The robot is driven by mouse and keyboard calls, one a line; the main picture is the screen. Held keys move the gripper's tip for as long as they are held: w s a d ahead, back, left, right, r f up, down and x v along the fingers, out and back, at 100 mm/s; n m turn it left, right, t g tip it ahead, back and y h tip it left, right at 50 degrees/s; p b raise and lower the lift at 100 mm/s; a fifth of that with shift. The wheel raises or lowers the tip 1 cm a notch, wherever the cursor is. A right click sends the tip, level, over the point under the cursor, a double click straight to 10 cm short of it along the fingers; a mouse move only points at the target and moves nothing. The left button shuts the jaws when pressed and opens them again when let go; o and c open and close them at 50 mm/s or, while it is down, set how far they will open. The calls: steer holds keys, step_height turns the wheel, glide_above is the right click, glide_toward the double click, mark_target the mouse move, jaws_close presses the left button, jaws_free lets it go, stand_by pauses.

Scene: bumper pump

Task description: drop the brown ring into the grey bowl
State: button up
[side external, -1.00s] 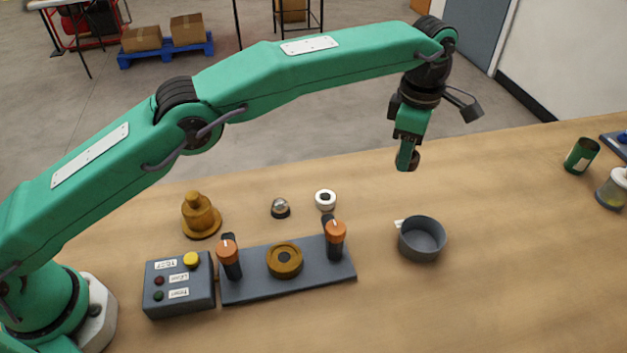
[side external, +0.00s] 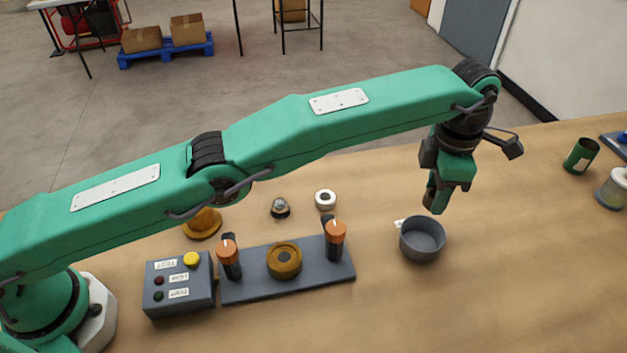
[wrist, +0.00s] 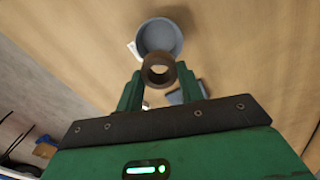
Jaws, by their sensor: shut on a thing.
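My gripper (side external: 437,205) is above the table, just over the far edge of the grey bowl as the side view shows it. In the wrist view, my gripper (wrist: 158,80) is shut on the brown ring (wrist: 158,61), which sits between the two green fingers. In the side view the ring is mostly hidden by the fingers. The grey bowl (side external: 423,253) stands upright on the table below, with a small white tag at its left rim. In the wrist view the bowl (wrist: 160,29) lies just beyond the ring, and the ring overlaps its near rim. The bowl's visible inside looks empty.
A grey base plate (side external: 310,277) carries two orange-topped clamps and a brown round part (side external: 284,260). A control box (side external: 180,284) stands left of it. A white ring (side external: 325,200) and a small domed part (side external: 280,208) lie behind.

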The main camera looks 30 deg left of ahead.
steer(key=shift+f, duration=4.75)
steer(key=o, duration=1)
steer(key=shift+o, duration=0.3)
step_height(320, 180, up, 7)
